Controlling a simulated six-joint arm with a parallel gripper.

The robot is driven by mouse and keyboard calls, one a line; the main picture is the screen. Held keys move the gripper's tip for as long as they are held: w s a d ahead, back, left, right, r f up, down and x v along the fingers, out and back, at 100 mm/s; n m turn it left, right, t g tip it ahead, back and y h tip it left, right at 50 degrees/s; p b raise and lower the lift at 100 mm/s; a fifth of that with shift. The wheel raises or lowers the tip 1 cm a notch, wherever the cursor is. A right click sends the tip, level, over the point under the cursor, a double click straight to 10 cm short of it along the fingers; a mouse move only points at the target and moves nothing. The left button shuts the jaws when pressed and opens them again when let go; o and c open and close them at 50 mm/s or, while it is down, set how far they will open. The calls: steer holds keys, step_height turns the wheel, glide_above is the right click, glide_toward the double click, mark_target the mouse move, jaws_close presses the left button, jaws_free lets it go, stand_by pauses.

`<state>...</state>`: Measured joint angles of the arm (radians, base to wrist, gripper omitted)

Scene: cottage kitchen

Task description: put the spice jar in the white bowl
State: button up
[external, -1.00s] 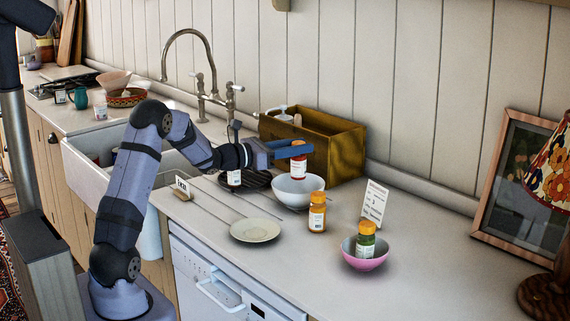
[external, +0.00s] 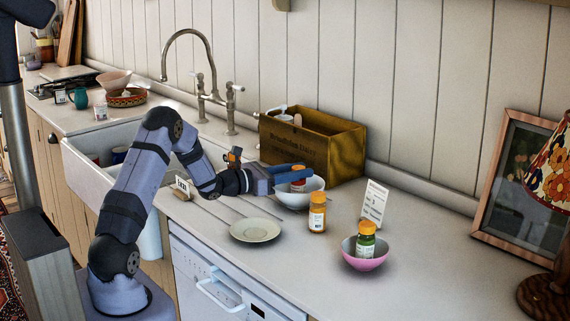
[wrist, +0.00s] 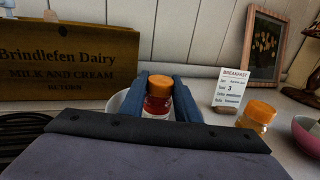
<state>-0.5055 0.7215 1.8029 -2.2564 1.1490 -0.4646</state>
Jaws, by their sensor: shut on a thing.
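My gripper (external: 292,173) is shut on a spice jar (external: 298,184) with an orange lid and red contents. The jar also shows between my fingers in the wrist view (wrist: 159,97). It is upright at the white bowl (external: 314,197), low, with its lower part hidden by the bowl or fingers. I cannot tell whether it touches the bowl's bottom. In the wrist view the bowl's rim (wrist: 115,103) shows behind my fingers. Another orange-lidded jar (external: 317,212) stands on the counter in front of the bowl. A green jar (external: 366,240) stands in the pink bowl (external: 363,263).
A pale plate (external: 255,230) lies left of the orange-lidded jar. A wooden crate (external: 335,151) stands behind the white bowl. A breakfast card (external: 374,203) stands to the right. The sink (external: 95,171) is at the left. The counter's front right is clear.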

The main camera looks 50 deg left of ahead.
steer(key=shift+f, duration=0.2)
steer(key=o, duration=1.1)
steer(key=shift+r, duration=0.15)
steer(key=shift+r, duration=0.15)
steer(key=b+v, duration=0.3)
steer(key=v, duration=0.9)
